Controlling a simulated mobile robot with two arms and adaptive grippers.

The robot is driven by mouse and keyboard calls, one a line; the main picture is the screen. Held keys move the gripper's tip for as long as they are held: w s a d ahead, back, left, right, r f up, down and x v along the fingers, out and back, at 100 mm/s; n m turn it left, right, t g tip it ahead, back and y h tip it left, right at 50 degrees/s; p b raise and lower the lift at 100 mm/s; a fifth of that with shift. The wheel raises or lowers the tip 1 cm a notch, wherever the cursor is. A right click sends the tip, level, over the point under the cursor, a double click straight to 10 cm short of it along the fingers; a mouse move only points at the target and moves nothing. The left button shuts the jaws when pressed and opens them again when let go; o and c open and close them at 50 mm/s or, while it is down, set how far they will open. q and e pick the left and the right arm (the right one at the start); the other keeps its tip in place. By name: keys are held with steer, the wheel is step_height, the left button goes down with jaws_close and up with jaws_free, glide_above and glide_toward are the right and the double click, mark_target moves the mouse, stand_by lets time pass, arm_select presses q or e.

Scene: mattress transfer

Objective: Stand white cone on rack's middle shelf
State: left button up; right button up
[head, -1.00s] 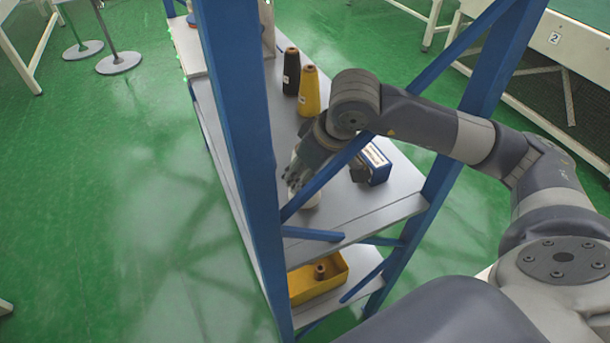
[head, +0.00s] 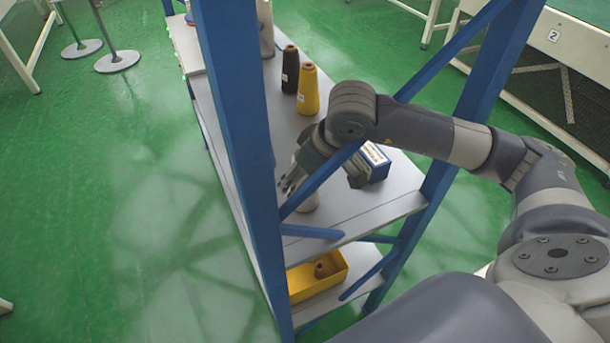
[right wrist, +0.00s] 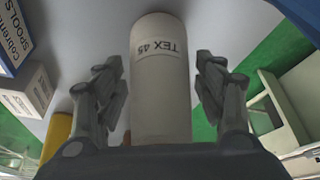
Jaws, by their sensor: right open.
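The white cone (head: 308,203) stands on the rack's grey middle shelf (head: 355,222), near the front end, partly hidden behind a blue brace and my right gripper. In the right wrist view the white cone (right wrist: 160,85) shows a "TEX 45" label, upside down in the picture. My right gripper (head: 287,187) is at the cone. In the right wrist view its fingers (right wrist: 160,72) are open, one on each side of the cone, with gaps visible between them and it. My left gripper is not in view.
A black cone (head: 290,69) and a yellow cone (head: 308,90) stand farther back on the same shelf. A blue-and-white box (head: 375,162) lies right of the gripper. A yellow bin (head: 318,276) sits on the shelf below. Blue posts (head: 235,120) and diagonal braces hem in the arm.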

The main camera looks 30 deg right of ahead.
steer(key=shift+r, duration=0.35)
steer(key=v, duration=1.1)
steer(key=shift+r+b, duration=0.3)
steer(key=shift+b, duration=0.05)
steer(key=shift+s+d, duration=0.1)
steer(key=shift+s, duration=0.05)
